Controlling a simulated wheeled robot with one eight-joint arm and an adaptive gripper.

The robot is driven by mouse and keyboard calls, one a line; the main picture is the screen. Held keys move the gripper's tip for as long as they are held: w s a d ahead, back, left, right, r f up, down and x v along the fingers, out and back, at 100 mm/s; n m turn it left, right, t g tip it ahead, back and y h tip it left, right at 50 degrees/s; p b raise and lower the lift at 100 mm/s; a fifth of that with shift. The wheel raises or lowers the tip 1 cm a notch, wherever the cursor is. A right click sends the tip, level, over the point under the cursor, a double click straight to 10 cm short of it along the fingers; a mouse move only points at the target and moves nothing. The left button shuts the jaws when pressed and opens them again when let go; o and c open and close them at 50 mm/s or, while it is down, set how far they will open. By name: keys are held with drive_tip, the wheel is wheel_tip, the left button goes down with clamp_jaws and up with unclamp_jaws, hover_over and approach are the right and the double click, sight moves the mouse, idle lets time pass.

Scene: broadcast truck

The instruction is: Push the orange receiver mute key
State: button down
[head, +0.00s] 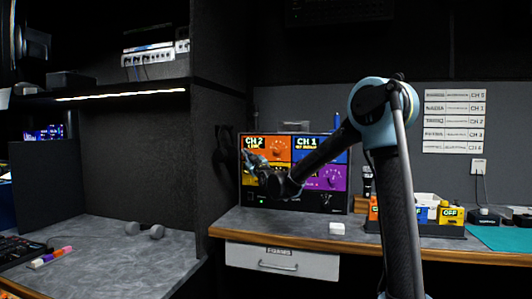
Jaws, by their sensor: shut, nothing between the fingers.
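The orange receiver (279,146) is the upper left unit in a black rack (286,206) of coloured receivers on the desk. Its lit display (254,142) reads CH 2. My gripper (251,160) is shut and empty, in front of the left side of the rack. It overlaps the lower left of the orange receiver in the picture. I cannot tell whether it touches the face. The mute key cannot be made out; my gripper and wrist cover part of that area.
A blue receiver (335,148) showing CH 1 sits to the right, with a purple one (335,178) below it. Coloured packs, one a yellow pack (452,216) marked OFF, stand farther right. A dark partition rises left.

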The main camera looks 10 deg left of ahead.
drive_tip(key=shift+w, duration=0.15)
drive_tip(key=shift+w, duration=0.3)
idle(0.4)
drive_tip(key=shift+s, duration=0.6)
drive_tip(key=s, duration=0.6)
drive_tip(key=shift+a, duration=0.3)
idle(0.4)
